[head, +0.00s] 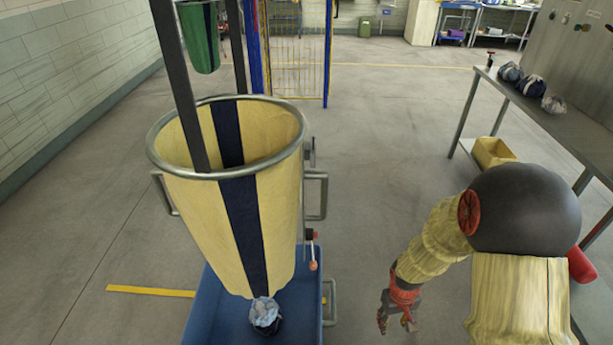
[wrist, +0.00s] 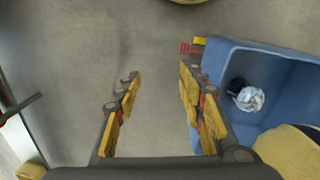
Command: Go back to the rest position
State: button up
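My gripper (head: 397,312) hangs low at the end of my arm, right of the blue bin in the head view. In the wrist view my gripper (wrist: 158,82) has its fingers spread wide, with only bare floor between them. The cream sling bag (head: 275,215) with a dark stripe hangs open from a metal ring, left of my arm and apart from it. A pale blue and dark bundle (head: 264,313) lies below the bag's lower end in the blue bin (head: 212,305). The bundle also shows in the wrist view (wrist: 249,98), right of my fingers.
A grey table (head: 560,125) with several bundles (head: 531,86) stands at the right, a yellow box (head: 492,152) beneath it. A green bag (head: 200,38) hangs farther back. A blue and yellow mesh frame (head: 298,60) stands behind. The floor in the middle is clear.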

jog(key=s+a+r+t, duration=0.1)
jog(key=s+r, duration=0.3)
jog(key=r, duration=0.8)
jog(key=s+a+r+m+t, duration=0.1)
jog(key=s+a+r+t, duration=0.1)
jog(key=r, duration=1)
jog(key=s+a+r+t, duration=0.2)
jog(key=s+r, duration=0.5)
jog(key=r, duration=0.5)
jog(key=shift+a+r+y, duration=0.3)
jog(key=shift+a+y, duration=0.1)
jog(key=shift+a, duration=0.35)
jog(key=shift+w, duration=0.1)
